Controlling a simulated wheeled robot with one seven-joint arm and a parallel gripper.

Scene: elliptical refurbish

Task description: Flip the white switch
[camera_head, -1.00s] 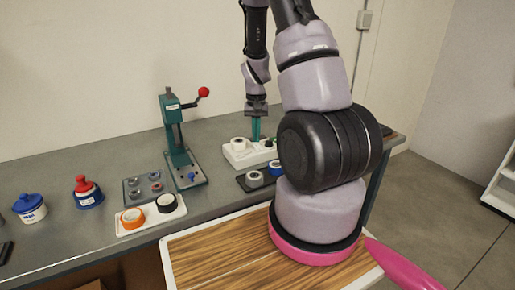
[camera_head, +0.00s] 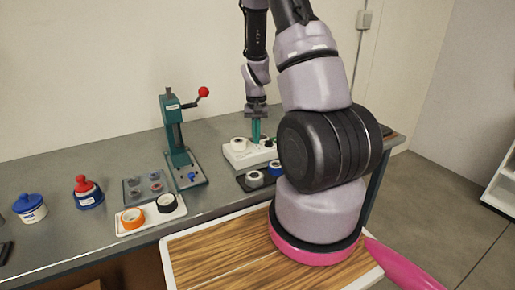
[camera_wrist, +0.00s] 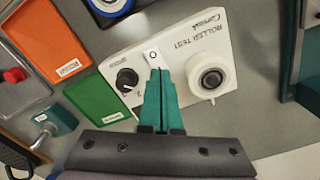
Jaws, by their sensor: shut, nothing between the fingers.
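The white switch (camera_wrist: 152,58) is a small white rocker marked with an O, set in the face of a white box labelled ROLLER TEST (camera_wrist: 130,60). It lies between a black knob (camera_wrist: 126,79) and a round roller (camera_wrist: 211,79). My gripper (camera_wrist: 160,74) has teal fingers, shut together and empty. Its tips are right at the lower end of the switch and hide that part; I cannot tell whether they touch. In the head view my gripper (camera_head: 256,138) points down over the white box (camera_head: 232,157), and the switch is too small to make out.
A dark tray with tape rolls (camera_head: 242,182) lies in front of the box. A green press with a red-knobbed lever (camera_head: 174,135) stands to the left. The wrist view shows green (camera_wrist: 92,105) and orange bins.

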